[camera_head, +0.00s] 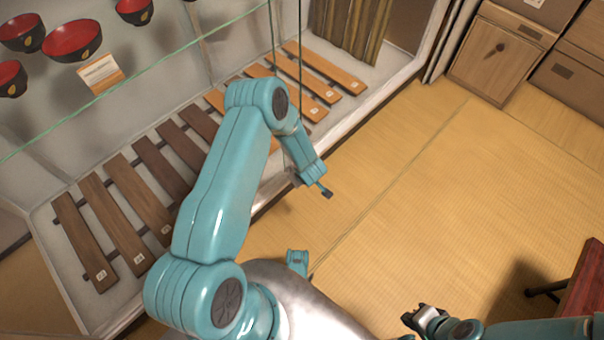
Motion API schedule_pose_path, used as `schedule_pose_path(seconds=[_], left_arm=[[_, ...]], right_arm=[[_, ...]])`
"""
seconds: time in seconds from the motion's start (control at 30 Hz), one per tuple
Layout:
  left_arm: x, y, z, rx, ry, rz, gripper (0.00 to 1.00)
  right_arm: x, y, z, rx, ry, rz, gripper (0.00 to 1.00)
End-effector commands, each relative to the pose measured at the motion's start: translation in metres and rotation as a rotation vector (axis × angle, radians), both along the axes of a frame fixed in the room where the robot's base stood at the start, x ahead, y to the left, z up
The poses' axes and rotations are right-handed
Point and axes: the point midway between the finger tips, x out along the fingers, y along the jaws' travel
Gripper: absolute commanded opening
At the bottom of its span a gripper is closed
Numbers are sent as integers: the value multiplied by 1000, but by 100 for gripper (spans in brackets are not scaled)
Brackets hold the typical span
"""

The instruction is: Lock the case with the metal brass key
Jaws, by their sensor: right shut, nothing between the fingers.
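The glass display case (290,207) fills the left and upper middle of the head view, with its pale lower frame beside the tatami. My left arm (222,185) reaches across in front of it. My right gripper (413,317) is at the bottom right, low in the view, shut and empty, well away from the case. I cannot make out a brass key or the case's lock.
The case holds wooden slats (122,220) and red-and-black bowls (72,41) on a glass shelf. A wooden cabinet (490,62) with a dark fitting stands at the top right. A red table (585,285) is at the right edge. The tatami floor (440,190) between is clear.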

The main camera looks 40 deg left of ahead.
Motion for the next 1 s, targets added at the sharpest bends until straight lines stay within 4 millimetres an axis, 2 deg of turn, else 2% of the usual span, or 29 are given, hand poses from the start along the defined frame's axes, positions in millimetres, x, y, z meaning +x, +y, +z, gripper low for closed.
schedule_pose_path(seconds=[1.0], left_arm=[[-4, 0, 2, 2, 16, 0, 0]], right_arm=[[-3, 1, 7, 2, 7, 6, 0]])
